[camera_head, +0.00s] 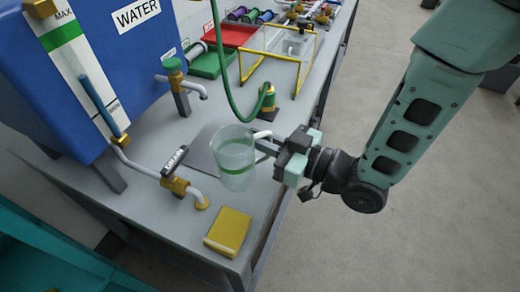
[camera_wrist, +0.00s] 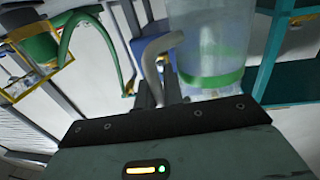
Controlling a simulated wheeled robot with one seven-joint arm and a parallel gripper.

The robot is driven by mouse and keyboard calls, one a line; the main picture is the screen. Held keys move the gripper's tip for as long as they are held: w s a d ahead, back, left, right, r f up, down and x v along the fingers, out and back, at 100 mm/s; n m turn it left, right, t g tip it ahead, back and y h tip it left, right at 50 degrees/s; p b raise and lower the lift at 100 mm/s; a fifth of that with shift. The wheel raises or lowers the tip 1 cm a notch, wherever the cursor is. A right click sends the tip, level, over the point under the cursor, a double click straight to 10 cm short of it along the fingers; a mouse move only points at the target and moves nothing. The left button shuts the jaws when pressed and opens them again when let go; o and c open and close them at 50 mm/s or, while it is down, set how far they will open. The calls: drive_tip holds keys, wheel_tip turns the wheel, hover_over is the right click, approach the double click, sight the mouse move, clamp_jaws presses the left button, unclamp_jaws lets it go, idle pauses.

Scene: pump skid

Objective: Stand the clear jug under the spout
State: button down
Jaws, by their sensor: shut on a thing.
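The clear jug (camera_head: 235,158) with a green band is held at the bench's right edge, roughly upright. I cannot tell whether its base touches the bench. My gripper (camera_head: 268,142) is shut on the jug's pale handle, from the right side. In the wrist view the jug (camera_wrist: 208,45) stands beyond my gripper (camera_wrist: 165,95), with the curved handle between the fingers. A pale spout (camera_head: 198,90) with a green-capped valve comes out of the blue water tank (camera_head: 110,60), behind and left of the jug. The jug is apart from it.
A darker grey plate (camera_head: 200,153) lies left of the jug. A pale pipe with a brass valve (camera_head: 175,184) is at the front left, and a yellow block (camera_head: 228,231) lies in front. A green hose (camera_head: 222,75) arches behind; a yellow frame (camera_head: 272,62) stands farther back.

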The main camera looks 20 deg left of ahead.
drive_tip(key=shift+r, duration=2.45)
drive_tip(key=w+d+f+m+t+h, duration=0.3)
drive_tip(key=w+d+m+t+h, duration=0.55)
drive_tip(key=w+d, duration=1.05)
drive_tip(key=w+d+f+m+t+h, duration=0.1)
drive_tip(key=w+d+m+t+h, duration=0.1)
drive_tip(key=d, duration=0.6)
drive_tip(key=w+d+f+m+t+h, duration=0.1)
drive_tip(key=w+d+m+t+h, duration=0.1)
drive_tip(key=d, duration=0.7)
drive_tip(key=w+d+f+m+t+h, duration=0.1)
drive_tip(key=w+d+m+t+h, duration=0.1)
drive_tip(key=d+h, duration=0.3)
drive_tip(key=d+m, duration=0.1)
drive_tip(key=d, duration=0.2)
drive_tip(key=shift+w+d+f, duration=0.2)
drive_tip(key=shift+d+f, duration=0.1)
